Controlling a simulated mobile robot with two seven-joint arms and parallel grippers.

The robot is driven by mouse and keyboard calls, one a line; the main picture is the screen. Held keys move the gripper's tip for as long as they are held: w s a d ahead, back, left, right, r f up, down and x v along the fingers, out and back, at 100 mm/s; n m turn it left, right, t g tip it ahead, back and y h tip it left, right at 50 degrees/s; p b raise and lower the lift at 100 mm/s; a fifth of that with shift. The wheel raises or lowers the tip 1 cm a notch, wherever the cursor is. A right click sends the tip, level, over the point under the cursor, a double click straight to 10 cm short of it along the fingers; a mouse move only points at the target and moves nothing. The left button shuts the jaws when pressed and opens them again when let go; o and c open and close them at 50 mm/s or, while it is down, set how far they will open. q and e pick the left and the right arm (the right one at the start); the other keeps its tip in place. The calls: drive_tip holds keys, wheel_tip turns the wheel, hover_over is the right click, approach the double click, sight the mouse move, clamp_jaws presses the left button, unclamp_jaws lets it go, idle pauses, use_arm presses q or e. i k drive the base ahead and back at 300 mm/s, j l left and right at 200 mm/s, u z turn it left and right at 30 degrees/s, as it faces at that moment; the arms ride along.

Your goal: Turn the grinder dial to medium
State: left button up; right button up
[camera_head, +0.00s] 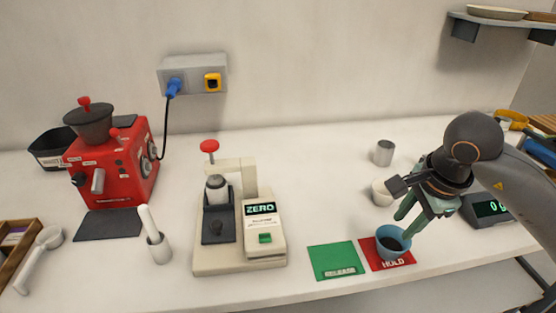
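My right gripper (403,227) is at the right, far from the grinder, pointing down at a blue cup (390,242) with dark contents. Its teal fingers are apart, at the cup's upper right edge; whether they touch it is unclear. The cup stands on the red HOLD mat (371,260). My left gripper is out of view.
A beige press-like machine (238,258) marked ZERO stands mid-counter. A green mat (335,262) lies beside the red one. A white cup (382,192) and metal cup (383,153) stand behind. A blue plug's cord runs behind the grinder.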

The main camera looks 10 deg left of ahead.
sight(79, 179)
drive_tip(key=u, duration=1.35)
